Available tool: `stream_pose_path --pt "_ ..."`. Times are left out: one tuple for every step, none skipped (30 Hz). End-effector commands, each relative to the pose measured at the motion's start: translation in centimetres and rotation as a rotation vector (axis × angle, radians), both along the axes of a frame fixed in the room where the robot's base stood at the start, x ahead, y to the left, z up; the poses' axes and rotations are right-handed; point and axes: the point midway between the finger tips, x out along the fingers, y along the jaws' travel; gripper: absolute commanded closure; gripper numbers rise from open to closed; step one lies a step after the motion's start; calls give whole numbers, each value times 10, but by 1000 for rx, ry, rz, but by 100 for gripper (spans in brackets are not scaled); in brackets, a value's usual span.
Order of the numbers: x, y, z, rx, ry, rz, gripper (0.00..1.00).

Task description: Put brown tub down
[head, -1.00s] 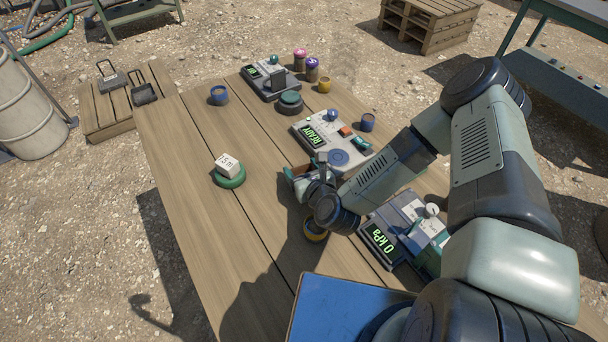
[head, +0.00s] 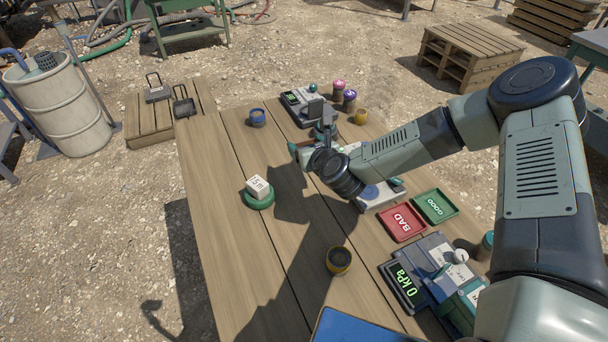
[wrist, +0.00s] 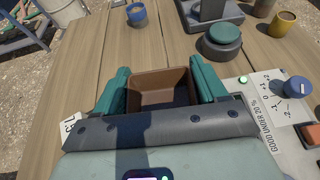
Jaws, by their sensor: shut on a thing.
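The brown tub (wrist: 162,86) is an open, empty-looking rectangular box. It sits between the green fingers of my gripper (wrist: 162,80) in the wrist view, and they are shut on its two sides. In the head view my gripper (head: 314,146) is over the far middle of the table, beside the grey meter with the blue disc (head: 376,194). It hides most of the tub there. I cannot tell whether the tub's base touches the table.
A green-topped round button (wrist: 218,40) and a blue pot (head: 257,117) are beyond the tub. A white block (head: 260,187) is at left.

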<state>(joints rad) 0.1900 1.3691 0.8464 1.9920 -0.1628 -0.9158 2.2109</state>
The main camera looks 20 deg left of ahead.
Motion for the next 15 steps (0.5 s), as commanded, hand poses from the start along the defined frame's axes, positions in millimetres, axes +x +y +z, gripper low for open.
stream_pose_path --pt "8 12 2 2 -2 14 57" --pt "12 17 3 2 -1 20 57" --pt "16 23 4 3 0 27 57" --pt "18 27 4 3 2 33 57" --pt "20 30 3 4 3 36 57" --pt "21 33 0 4 6 40 57" --pt "22 34 -4 4 7 41 57" --pt "22 35 -9 4 9 43 57" --pt "22 35 -17 4 10 44 57" --pt "22 35 -24 3 9 44 57" --pt "22 35 -29 3 9 43 57" --pt "22 35 -37 4 9 43 57" --pt "22 35 -42 3 8 42 57" --pt "22 35 -46 3 6 43 57" --pt "22 35 -50 4 6 44 57"
